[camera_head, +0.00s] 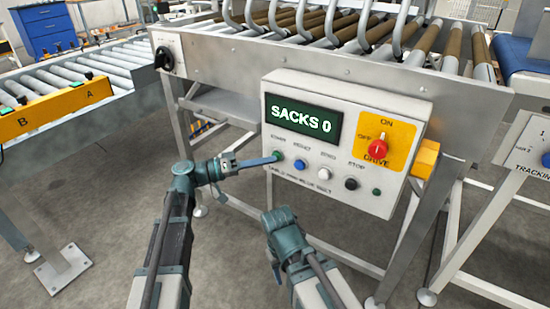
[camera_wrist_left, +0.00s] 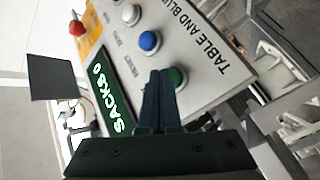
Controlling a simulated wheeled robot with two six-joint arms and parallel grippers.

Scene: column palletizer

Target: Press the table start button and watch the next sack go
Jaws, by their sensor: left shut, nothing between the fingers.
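A white control box (camera_head: 340,195) on the table frame shows a lit "SACKS 0" display (camera_head: 303,117). Its lower row holds a green button (camera_head: 278,156), a blue button (camera_head: 300,164), a white button and a black button. My left gripper (camera_head: 270,160) is shut and empty, its tips at the green button. In the left wrist view the fingers (camera_wrist_left: 160,84) lie over or against the green button (camera_wrist_left: 178,77), partly hiding it; I cannot tell whether it is pressed in. The blue button (camera_wrist_left: 149,41) is just beyond. My right arm's wrist shows low in the head view; its fingers do not.
A red drive knob (camera_head: 377,149) sits on a yellow plate right of the display. The roller table (camera_head: 250,60) stands above the box. Another roller conveyor (camera_head: 50,105) with a yellow rail is at left. Metal legs stand around; the floor at lower left is mostly open.

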